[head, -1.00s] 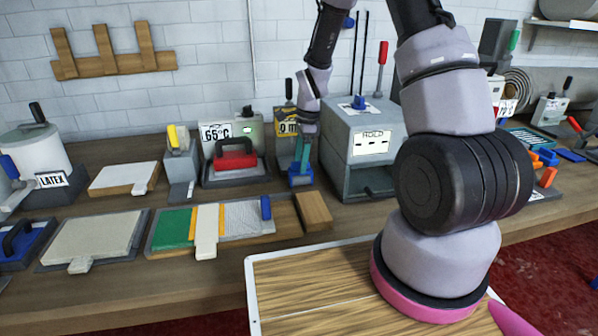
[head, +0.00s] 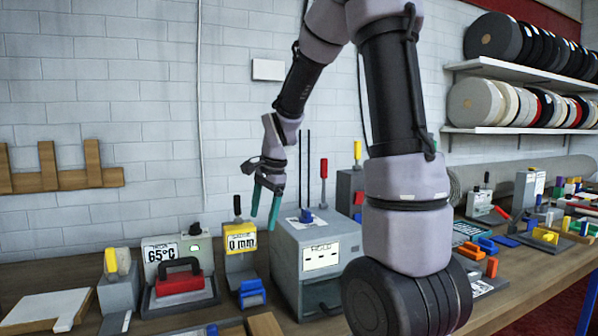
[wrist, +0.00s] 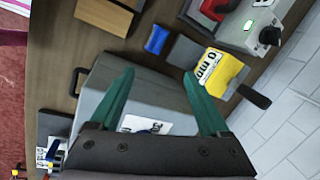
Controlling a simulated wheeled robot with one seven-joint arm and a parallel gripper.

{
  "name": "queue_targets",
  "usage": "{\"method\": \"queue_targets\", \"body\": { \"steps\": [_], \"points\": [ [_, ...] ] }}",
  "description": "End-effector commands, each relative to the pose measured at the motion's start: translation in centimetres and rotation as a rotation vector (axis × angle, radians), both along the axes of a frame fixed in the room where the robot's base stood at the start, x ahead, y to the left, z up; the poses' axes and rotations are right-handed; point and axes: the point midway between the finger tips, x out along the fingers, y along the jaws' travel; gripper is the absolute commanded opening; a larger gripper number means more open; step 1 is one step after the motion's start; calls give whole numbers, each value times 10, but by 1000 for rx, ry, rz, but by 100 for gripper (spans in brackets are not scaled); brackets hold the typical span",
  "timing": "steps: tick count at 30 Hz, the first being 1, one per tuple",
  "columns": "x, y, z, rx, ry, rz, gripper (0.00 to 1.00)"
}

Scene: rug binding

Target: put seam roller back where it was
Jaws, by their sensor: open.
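My gripper (head: 264,218) is raised above the bench, beside the upper left of the grey HOLD box. Its two teal fingers are spread with nothing between them, as the wrist view also shows (wrist: 158,73). A small blue piece (head: 252,292) rests on the bench at the foot of the yellow 0 mm stand (head: 241,243), apart from my fingers. In the wrist view, the blue piece (wrist: 157,39) lies beyond the fingertips, near the yellow stand (wrist: 221,72). I cannot tell for sure whether this blue piece is the seam roller.
The grey HOLD box (head: 318,253) stands right of the blue piece, with upright rods behind it. A red-handled tool (head: 180,279) by the 65°C unit (head: 162,256) and a yellow-topped grey stand (head: 117,275) are to the left. The wall is close behind.

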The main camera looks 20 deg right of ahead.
Motion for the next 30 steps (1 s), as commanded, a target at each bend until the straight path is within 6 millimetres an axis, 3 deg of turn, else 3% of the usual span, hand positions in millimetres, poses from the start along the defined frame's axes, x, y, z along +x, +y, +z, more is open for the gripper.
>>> {"method": "queue_targets", "body": {
  "steps": [1,6,13,21,30],
  "points": [
    [-12,-3,21,-9,-46,49,80],
    [-52,-12,72,-57,-175,230,80],
    [-115,-21,121,-149,-347,469,80],
    [-173,-26,145,-263,-494,680,80],
    [-186,-27,148,-295,-525,735,80]
  ]
}}
